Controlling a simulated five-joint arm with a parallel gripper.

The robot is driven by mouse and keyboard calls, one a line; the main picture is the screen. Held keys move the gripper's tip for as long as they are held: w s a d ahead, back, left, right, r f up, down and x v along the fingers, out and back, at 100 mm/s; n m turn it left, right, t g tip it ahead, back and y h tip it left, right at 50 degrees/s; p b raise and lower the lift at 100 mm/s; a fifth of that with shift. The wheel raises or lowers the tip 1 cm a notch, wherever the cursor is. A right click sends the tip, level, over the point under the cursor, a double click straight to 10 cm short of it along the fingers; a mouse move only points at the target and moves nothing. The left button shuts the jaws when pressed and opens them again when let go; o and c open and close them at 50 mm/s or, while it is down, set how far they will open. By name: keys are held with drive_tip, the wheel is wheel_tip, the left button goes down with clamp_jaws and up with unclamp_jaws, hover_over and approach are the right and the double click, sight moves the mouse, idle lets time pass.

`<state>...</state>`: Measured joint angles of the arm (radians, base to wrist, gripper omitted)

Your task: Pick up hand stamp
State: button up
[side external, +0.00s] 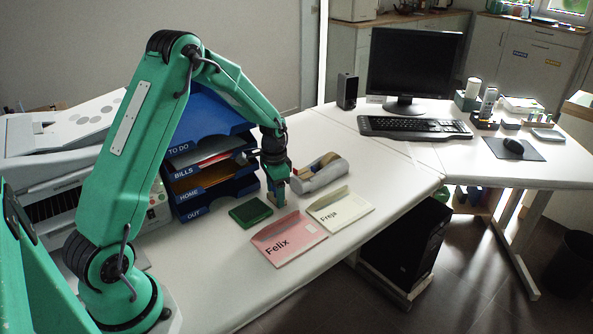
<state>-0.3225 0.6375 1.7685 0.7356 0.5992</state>
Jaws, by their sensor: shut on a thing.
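My gripper (276,182) points down over the white desk, between the green stamp pad and the grey tape dispenser. It is shut on the hand stamp (278,201), which is small and mostly hidden by the jaws. Only a little of it shows below the fingers, at or close to the desk top; I cannot tell if it touches.
A green stamp pad (250,212) lies to the left. A pink envelope (288,243) and a cream envelope (340,214) lie in front. The tape dispenser (322,176) is close on the right. Blue letter trays (190,187) stand behind left.

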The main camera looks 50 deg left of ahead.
drive_tip(key=shift+r, duration=0.1)
drive_tip(key=shift+r, duration=0.45)
wheel_tip(320, 180, up, 3)
drive_tip(key=shift+r, duration=0.15)
drive_tip(key=s+d+r, duration=0.2)
drive_tip(key=d+r, duration=0.4)
drive_tip(key=d, duration=0.5)
drive_tip(key=shift+s+d+r, duration=0.25)
drive_tip(key=shift+r, duration=0.1)
